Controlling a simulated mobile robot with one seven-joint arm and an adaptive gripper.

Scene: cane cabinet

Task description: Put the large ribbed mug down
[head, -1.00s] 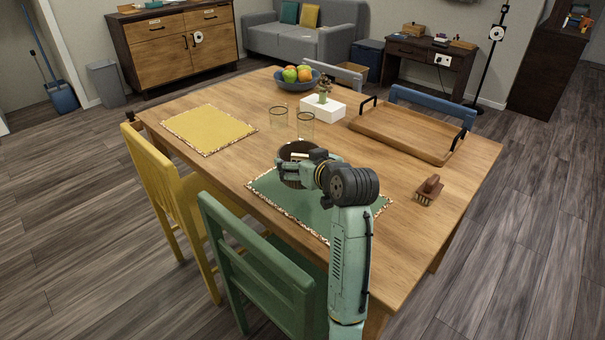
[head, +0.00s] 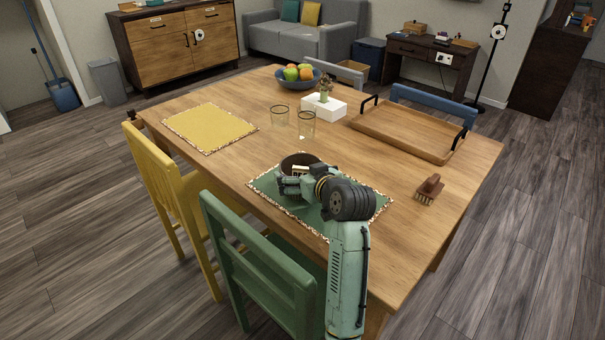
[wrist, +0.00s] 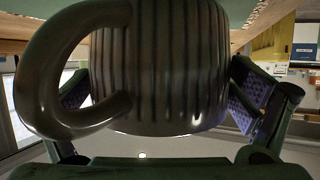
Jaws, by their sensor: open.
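The large ribbed mug (head: 298,161) is dark brown and appears to stand upright on the green placemat (head: 264,185) near its far edge. In the wrist view the mug (wrist: 165,70) fills the middle, its ribbed side close to the camera and its handle at the left. My gripper (head: 290,184) is at the near side of the mug, low over the mat. Its fingers (wrist: 160,100) are open, one on each side of the mug, with a visible gap at the right. The contact of mug and mat is hidden by my gripper.
Two clear glasses (head: 306,124) stand beyond the mug. A white box (head: 325,106), a fruit bowl (head: 297,86) and a wooden tray (head: 405,137) are farther back. A brown brush (head: 429,189) lies to the right. A yellow placemat (head: 210,128) is at the left.

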